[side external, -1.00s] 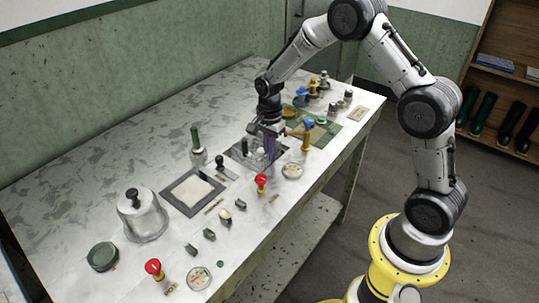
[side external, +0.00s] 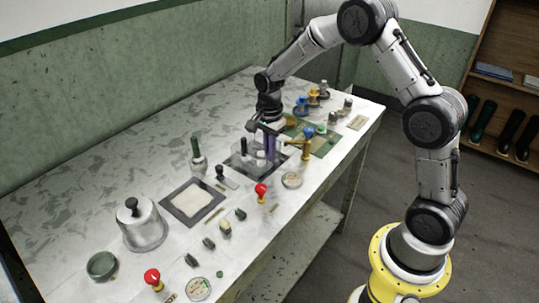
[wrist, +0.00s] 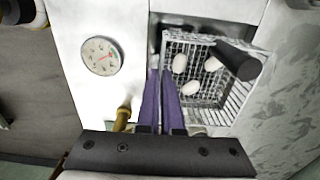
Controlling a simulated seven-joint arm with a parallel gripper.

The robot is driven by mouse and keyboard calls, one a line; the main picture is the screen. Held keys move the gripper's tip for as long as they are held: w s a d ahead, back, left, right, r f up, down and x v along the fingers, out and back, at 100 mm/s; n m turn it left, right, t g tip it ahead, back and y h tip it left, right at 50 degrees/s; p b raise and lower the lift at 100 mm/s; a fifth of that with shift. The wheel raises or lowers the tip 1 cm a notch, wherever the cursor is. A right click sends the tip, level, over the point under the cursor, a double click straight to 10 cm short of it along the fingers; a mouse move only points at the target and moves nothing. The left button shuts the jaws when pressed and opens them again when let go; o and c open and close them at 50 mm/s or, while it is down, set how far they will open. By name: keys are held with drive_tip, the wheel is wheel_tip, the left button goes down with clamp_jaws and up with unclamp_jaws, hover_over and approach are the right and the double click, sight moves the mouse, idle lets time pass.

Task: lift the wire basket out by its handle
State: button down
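The wire basket (wrist: 234,104) is a grey mesh box holding several white, egg-shaped pieces, seen in the wrist view right of my fingers. Its thick black handle (wrist: 237,60) sticks up over the basket's right side. My gripper (wrist: 161,72) points down with two purple fingers close together, and nothing shows between them. The fingertips are by the basket's left edge, apart from the handle. The basket is small there, partly hidden by the fingers.
A round dial (wrist: 101,56) lies left of the basin. In the side view a blue-topped brass post (side external: 307,143) stands close to the right of my gripper. A red-knobbed piece (side external: 261,190) and a black-handled tool (side external: 220,172) are nearby.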

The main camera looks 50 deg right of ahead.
drive_tip(key=shift+r, duration=2.2)
